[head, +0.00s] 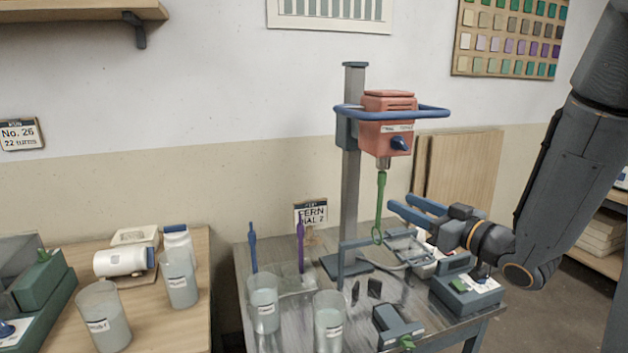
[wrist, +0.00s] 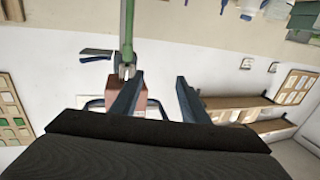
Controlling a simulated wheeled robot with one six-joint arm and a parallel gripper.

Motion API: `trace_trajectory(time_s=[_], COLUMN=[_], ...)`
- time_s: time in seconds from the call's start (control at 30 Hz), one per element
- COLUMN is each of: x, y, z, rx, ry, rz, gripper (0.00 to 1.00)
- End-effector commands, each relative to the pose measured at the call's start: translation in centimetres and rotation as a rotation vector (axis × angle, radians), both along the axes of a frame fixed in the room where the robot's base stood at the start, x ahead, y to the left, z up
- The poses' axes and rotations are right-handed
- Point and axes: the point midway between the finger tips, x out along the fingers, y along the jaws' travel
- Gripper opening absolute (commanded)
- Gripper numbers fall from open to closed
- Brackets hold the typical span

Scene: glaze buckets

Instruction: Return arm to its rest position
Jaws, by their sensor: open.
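My gripper (head: 402,202) is open and empty in the head view, just right of the green paddle (head: 380,200) that hangs from the red mixer (head: 387,125). In the wrist view, my gripper's two blue fingers (wrist: 159,78) stand apart with nothing between them. The green paddle (wrist: 127,30) passes by the left finger in that view, with the mixer's red body (wrist: 140,94) partly hidden behind the finger. I cannot tell whether the finger touches the paddle.
The mixer's post (head: 351,175) stands on the metal bench. Buckets (head: 264,303) and (head: 329,320) stand at the bench front, with upright blue (head: 252,248) and purple (head: 300,246) paddles behind. A green-buttoned box (head: 466,291) sits below my gripper. A wooden table (head: 190,325) holds more containers at left.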

Motion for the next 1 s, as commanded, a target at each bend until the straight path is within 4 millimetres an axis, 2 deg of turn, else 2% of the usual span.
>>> trace_trajectory(time_s=[0.37, 0.67, 0.77, 0.87, 1.0], x=[1.3, 1.4, 0.5, -1.5, -5.8], y=[-1.5, -2.8, -3.4, -3.9, -3.8], z=[-2.5, -6.1, -7.9, -10.2, -12.9], rx=[-0.101, -0.224, -0.277, -0.331, -0.386], ry=[0.113, 0.302, 0.413, 0.561, 0.791], rz=[-0.129, -0.28, -0.35, -0.422, -0.494], gripper=[0.41, 0.41, 0.41, 0.41, 0.41])
